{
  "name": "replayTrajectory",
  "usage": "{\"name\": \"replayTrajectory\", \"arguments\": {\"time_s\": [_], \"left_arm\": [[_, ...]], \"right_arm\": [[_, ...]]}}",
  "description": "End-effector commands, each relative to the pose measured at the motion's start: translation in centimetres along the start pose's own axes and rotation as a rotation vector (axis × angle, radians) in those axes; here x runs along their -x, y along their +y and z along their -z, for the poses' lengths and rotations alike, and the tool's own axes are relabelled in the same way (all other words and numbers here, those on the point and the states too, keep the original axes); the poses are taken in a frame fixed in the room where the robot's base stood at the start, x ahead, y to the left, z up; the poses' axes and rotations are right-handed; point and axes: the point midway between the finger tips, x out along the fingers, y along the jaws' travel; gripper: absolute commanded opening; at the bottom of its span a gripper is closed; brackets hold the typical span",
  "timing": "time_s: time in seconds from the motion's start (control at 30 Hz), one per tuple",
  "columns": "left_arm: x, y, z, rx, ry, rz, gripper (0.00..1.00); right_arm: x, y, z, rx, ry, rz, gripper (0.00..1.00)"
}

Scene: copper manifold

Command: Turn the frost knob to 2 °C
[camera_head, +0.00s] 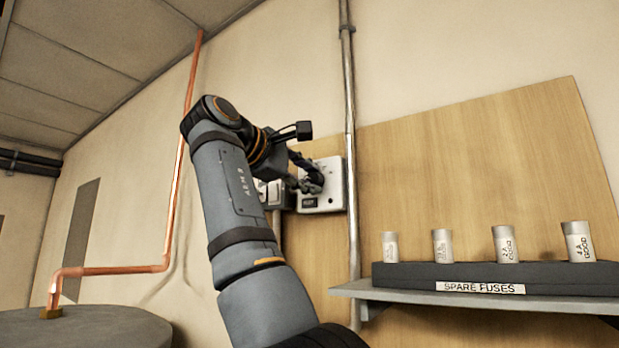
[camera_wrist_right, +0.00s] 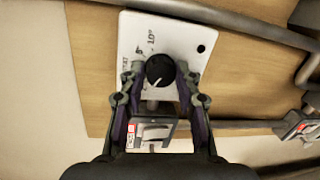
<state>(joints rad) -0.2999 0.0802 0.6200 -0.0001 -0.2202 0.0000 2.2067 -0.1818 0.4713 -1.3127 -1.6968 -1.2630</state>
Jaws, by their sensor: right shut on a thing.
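The frost knob (camera_wrist_right: 160,71) is a round black knob with a white pointer line on a white thermostat box. The white box (camera_wrist_right: 190,30) carries printing, partly legible as "10°", and a small black dot. In the head view the box (camera_head: 334,190) is on the wall, partly behind my right arm. My right gripper (camera_wrist_right: 160,76) is shut on the knob, one finger on each side. It also shows in the head view (camera_head: 308,180), at the box. In the wrist view the pointer line slants towards the lower left. The 2 °C mark cannot be made out. My left gripper is not in view.
A grey conduit (camera_head: 350,130) runs down the wall right beside the box. A switch box (camera_wrist_right: 152,132) sits close by. A shelf (camera_head: 480,294) at the right holds a "SPARE FUSES" block (camera_head: 400,276) with several fuses. A copper pipe (camera_head: 178,180) runs at the left.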

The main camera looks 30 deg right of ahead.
Motion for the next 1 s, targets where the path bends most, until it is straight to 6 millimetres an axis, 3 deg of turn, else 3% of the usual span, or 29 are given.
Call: {"name": "replayTrajectory", "arguments": {"time_s": [0.13, 0.17, 0.33, 0.83, 1.0], "left_arm": [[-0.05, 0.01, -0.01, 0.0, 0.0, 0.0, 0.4], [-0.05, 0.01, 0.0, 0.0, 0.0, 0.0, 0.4], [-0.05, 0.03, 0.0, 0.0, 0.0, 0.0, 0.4], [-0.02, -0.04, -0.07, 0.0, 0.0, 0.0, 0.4], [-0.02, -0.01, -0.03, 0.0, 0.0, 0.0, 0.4]], "right_arm": [[0.05, -0.31, 0.24, 0.005, 0.001, 0.007, 0.01], [0.05, -0.32, 0.24, 0.005, 0.001, 0.007, 0.34], [0.02, -0.26, 0.19, 0.003, 0.001, 0.006, 0.55], [-0.01, -0.11, 0.06, -0.007, 0.001, 0.003, 0.55], [-0.01, -0.06, -0.05, -0.154, 0.021, 0.011, 0.55]]}}
